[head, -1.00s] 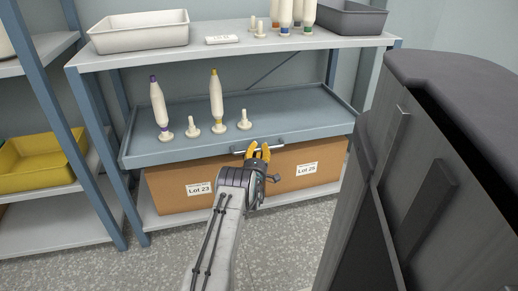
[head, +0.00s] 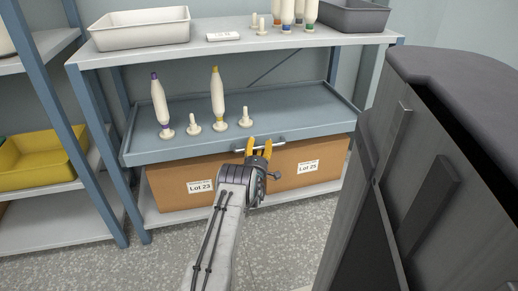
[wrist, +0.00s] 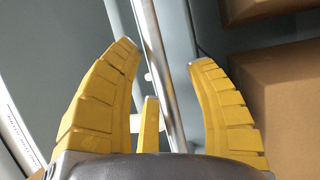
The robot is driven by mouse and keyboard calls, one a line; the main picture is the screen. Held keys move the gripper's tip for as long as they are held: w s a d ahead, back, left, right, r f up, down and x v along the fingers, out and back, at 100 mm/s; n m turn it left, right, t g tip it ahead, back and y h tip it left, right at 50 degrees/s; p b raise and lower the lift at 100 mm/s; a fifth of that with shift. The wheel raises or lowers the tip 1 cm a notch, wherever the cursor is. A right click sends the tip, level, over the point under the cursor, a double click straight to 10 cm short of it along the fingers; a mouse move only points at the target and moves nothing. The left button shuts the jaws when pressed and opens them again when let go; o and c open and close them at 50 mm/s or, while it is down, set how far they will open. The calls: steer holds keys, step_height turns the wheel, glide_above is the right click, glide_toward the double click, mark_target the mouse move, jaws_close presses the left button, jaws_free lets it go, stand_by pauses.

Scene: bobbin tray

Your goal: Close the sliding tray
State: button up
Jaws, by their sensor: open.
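The sliding tray (head: 290,124) is a blue-grey drawer on the middle level of the shelf unit, and its front lip stands forward of the unit's posts. Its silver bar handle (head: 275,142) is on the front face, and the bar also shows in the wrist view (wrist: 158,70). My gripper (head: 259,145) has yellow fingers and is at the handle in the head view. In the wrist view my gripper (wrist: 164,55) is open, with the bar passing between its fingers. I cannot tell whether a finger touches it.
Two thread bobbins, purple-tipped (head: 159,100) and yellow-tipped (head: 217,95), stand upright on the tray beside two empty pegs (head: 193,125). Cardboard boxes (head: 225,190) sit below. A dark cabinet (head: 420,190) stands close at right. A yellow bin (head: 38,160) is at left.

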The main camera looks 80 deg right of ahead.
steer(key=shift+a, duration=0.1)
steer(key=a+f, duration=0.2)
steer(key=a, duration=0.9)
steer(key=shift+a, duration=0.3)
steer(key=shift+w, duration=0.1)
stand_by(0.5)
